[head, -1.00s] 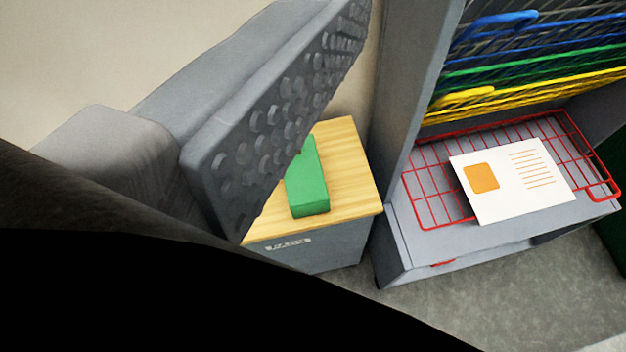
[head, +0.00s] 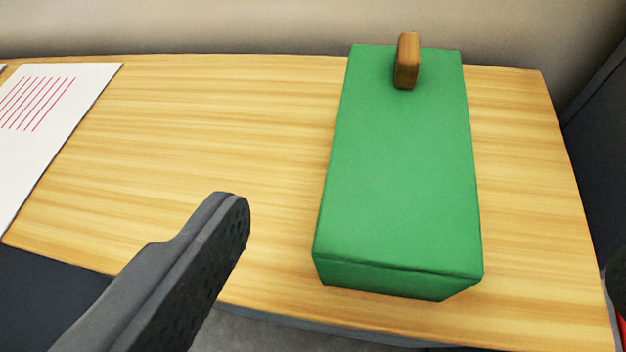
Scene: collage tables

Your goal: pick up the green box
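The green box (head: 400,180) lies on a light wooden tabletop (head: 230,130), right of the middle of the view. It is long, with its near end facing me. A small brown wooden block (head: 406,62) stands on or at its far end. One grey finger of my gripper (head: 205,255) reaches in from the lower left. It is left of the box and apart from it. Its dimpled pad faces right with nothing against it, so the gripper is open and empty. I cannot make out the other finger.
A white sheet with red lines (head: 45,110) lies on the tabletop at the far left. A pale wall (head: 250,25) rises behind. A dark grey upright panel (head: 598,140) stands past the right edge. Bare wood lies left of the box.

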